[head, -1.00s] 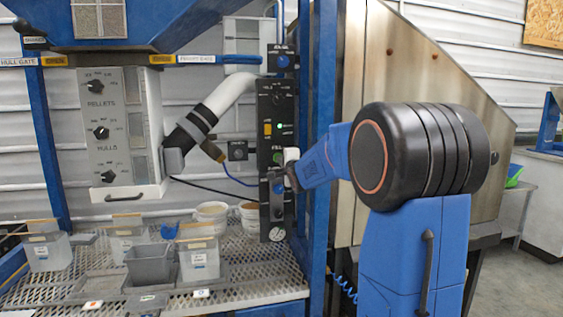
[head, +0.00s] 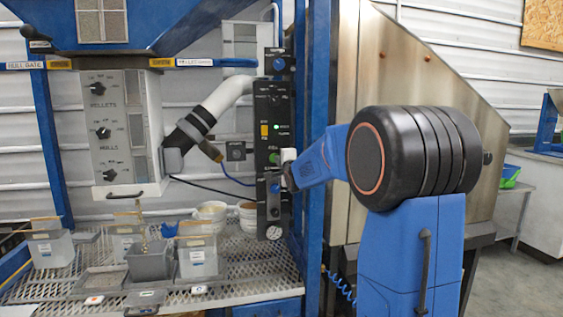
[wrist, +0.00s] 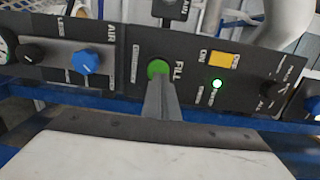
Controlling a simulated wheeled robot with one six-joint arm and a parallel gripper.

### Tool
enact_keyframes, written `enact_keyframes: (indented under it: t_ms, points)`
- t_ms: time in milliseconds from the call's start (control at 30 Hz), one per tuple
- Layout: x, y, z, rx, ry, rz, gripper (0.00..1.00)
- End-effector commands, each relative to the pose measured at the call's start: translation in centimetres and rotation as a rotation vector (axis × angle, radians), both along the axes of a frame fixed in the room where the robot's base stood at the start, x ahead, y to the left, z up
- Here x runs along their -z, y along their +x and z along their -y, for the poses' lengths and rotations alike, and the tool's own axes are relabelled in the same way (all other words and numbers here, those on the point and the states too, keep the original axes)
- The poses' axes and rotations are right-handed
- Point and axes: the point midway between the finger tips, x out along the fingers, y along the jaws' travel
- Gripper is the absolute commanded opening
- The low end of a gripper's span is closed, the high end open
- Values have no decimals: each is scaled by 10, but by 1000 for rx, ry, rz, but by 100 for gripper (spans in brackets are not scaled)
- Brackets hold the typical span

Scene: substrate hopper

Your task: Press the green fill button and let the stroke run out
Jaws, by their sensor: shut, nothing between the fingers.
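The green fill button (wrist: 158,69) is round and set in a black control panel marked FILL. It also shows in the head view (head: 274,158), on the upright panel. My gripper (wrist: 158,88) is shut and empty, its fingertips at the lower edge of the button in the wrist view and covering part of it. I cannot tell whether they touch it. In the head view my gripper (head: 282,178) is close to the panel, just below the button. A small green lamp (wrist: 217,84) beside the button is lit.
A yellow switch (wrist: 224,60) and a blue knob (wrist: 86,62) flank the button. A grey bin (head: 150,262) stands on the mesh shelf among clear tubs, with a thin brownish streak (head: 139,212) above it. A blue post (head: 317,120) stands right beside the panel.

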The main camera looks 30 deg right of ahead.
Motion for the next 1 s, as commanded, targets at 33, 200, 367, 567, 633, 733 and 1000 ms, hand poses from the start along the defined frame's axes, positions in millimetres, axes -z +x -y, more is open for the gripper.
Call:
enact_keyframes:
  t_ms: [33, 200, 367, 567, 633, 733, 1000]
  points:
    - [-1, -1, -3, -1, -1, 1, 0]
    - [-2, -22, -6, 0, -1, 1, 0]
    - [-3, -42, -11, 1, 0, 1, 0]
    - [-3, -72, -17, 1, -1, 0, 0]
    - [-4, -81, -19, 1, -1, 1, 0]
    - [-3, -90, -21, 1, -1, 0, 0]
    - [-3, -100, -24, 1, 0, -1, 0]
